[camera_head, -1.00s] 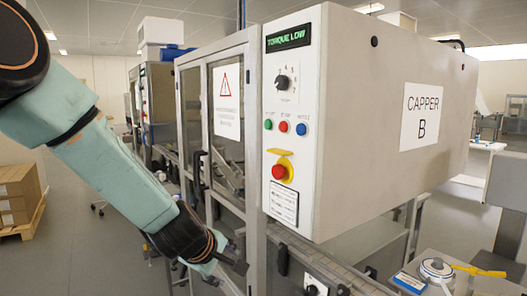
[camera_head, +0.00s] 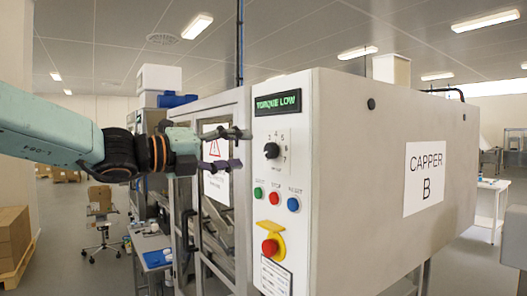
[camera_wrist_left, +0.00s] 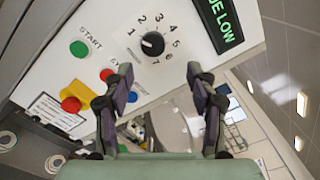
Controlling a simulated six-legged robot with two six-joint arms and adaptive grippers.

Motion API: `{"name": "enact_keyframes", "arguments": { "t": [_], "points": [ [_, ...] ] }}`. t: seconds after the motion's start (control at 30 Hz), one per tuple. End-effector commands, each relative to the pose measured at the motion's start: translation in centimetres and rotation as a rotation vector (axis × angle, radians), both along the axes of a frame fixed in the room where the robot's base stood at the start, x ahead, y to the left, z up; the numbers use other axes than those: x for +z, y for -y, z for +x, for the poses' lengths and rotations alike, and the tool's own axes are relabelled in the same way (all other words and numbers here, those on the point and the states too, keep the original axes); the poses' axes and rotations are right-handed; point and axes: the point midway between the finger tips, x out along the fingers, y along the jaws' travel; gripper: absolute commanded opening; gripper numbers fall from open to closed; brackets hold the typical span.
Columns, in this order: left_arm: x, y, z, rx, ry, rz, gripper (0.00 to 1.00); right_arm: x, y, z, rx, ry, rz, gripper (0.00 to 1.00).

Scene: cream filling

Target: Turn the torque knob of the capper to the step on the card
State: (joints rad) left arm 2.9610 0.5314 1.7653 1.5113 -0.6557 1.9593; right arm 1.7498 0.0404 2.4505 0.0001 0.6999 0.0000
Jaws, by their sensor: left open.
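The black torque knob (camera_head: 271,150) is on the white front panel of the capper (camera_head: 330,190). It also shows in the left wrist view (camera_wrist_left: 153,44), ringed by numbers 1 to 7; I cannot tell its exact step. The green display (camera_head: 278,103) above it reads TORQUE LOW. My left gripper (camera_head: 240,148) is open and empty just left of the knob, at about its height. In the left wrist view its fingers (camera_wrist_left: 160,72) are spread below the knob, apart from it. No card with a step is readable. My right gripper is out of view.
Green (camera_head: 258,193), red (camera_head: 274,196) and blue (camera_head: 293,204) buttons sit under the knob. A red emergency stop (camera_head: 270,247) on yellow is lower. A framed glass door with a warning sign (camera_head: 217,177) is left of the panel.

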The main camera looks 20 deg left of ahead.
Motion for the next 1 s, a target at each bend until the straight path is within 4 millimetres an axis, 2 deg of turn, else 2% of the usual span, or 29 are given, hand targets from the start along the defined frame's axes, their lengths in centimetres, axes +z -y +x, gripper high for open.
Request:
{"name": "enact_keyframes", "arguments": {
  "t": [0.43, 0.7, 1.0],
  "points": [
    [-0.7, 1.5, 2.0, 0.005, 0.0, 0.01, 0.58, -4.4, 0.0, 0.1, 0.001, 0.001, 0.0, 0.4],
    [-0.2, 3.8, 5.5, 0.006, -0.002, 0.008, 0.58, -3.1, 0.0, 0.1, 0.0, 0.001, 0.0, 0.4],
    [-0.2, 4.5, 6.3, 0.006, -0.001, 0.006, 0.58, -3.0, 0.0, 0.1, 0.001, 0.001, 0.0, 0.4]
  ]
}}
